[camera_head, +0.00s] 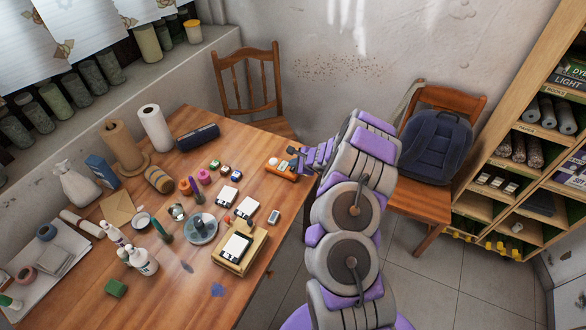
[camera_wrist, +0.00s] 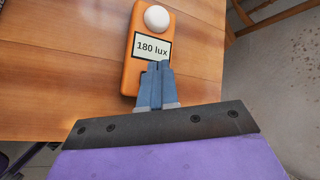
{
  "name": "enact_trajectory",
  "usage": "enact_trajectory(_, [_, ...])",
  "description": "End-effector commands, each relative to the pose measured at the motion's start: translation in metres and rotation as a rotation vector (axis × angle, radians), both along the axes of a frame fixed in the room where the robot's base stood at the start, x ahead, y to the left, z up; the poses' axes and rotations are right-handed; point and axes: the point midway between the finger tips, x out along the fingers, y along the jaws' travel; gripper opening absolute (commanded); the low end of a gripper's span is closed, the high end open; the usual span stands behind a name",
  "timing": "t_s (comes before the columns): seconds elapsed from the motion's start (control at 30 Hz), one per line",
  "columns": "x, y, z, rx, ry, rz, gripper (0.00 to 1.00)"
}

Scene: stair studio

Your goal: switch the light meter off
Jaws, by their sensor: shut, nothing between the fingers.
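The light meter (camera_wrist: 131,76) is an orange handheld box with a white dome at its far end. Its display (camera_wrist: 152,47) reads "180 lux". In the head view the light meter (camera_head: 284,172) lies on the table near its right edge. My gripper (camera_wrist: 158,68) is shut and empty, with its fingertips over the lower edge of the display. I cannot tell whether they touch the meter. The gripper and fingers hide the meter's lower part, and no switch shows. In the head view my gripper (camera_head: 297,158) is at the meter, small and partly unclear.
The wooden table (camera_head: 190,293) holds several small boxes, bottles and rolls left of the meter. A wooden chair (camera_head: 249,85) stands behind the table. Another chair (camera_head: 424,204) with a dark backpack (camera_head: 437,143) and a shelf (camera_head: 506,205) stand to the right.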

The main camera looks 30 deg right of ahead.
Motion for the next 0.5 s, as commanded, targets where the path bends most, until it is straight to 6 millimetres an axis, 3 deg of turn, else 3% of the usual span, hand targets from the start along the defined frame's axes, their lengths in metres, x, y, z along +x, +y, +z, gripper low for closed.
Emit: enact_trajectory(0.5, [-0.0007,0.0006,-0.0074,0.0,0.0,0.0,0.0])
